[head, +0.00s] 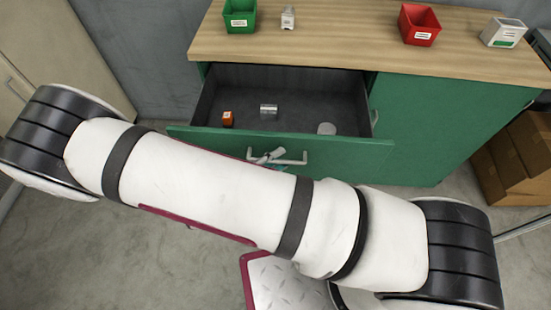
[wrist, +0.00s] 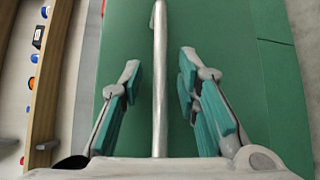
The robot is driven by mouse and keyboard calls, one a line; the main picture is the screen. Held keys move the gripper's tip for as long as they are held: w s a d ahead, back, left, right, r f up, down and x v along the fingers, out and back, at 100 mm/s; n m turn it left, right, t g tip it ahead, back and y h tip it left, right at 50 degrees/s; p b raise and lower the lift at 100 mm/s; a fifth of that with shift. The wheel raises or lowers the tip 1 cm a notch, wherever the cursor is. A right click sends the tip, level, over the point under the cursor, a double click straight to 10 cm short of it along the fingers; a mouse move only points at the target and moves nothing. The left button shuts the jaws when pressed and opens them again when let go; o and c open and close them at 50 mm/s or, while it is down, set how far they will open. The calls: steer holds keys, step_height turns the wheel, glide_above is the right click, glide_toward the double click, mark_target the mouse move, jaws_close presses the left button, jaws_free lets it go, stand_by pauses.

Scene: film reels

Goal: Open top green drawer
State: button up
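The top green drawer (head: 330,150) stands pulled out of the green cabinet in the head view, its dark inside showing. Its light metal handle (head: 292,160) is on the front face. My gripper (head: 268,156) is at the left part of the handle, partly hidden behind my arm. In the wrist view, the handle bar (wrist: 160,100) runs between the two fingers of my gripper (wrist: 159,72). The fingers are spread, with a visible gap on each side of the bar. The green drawer front (wrist: 225,30) is behind them.
Inside the drawer are an orange box (head: 228,118), a silver item (head: 268,111) and a pale round item (head: 326,128). A green bin (head: 240,17) and red bin (head: 419,25) stand on the wooden top (head: 320,45). Cardboard boxes (head: 515,160) are at right.

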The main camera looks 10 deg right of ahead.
steer(key=shift+a, duration=0.1)
steer(key=v, duration=1.2)
stand_by(0.4)
steer(key=w+d+r+m+g+y, duration=0.1)
steer(key=d+r+m+g+y, duration=0.35)
steer(key=r, duration=0.55)
steer(key=d+r+m+g+y, duration=0.1)
steer(key=d+r+g+y, duration=0.2)
steer(key=d+r+g, duration=0.5)
steer(key=s+d+r+t+y, duration=0.3)
steer(key=s+d+r+t, duration=0.1)
steer(key=r, duration=0.3)
steer(key=s+d+r+m+t+y, duration=0.1)
steer(key=s+d+r+t+y, duration=0.3)
steer(key=r, duration=0.4)
steer(key=shift+s+t, duration=0.75)
steer(key=shift+s, duration=0.15)
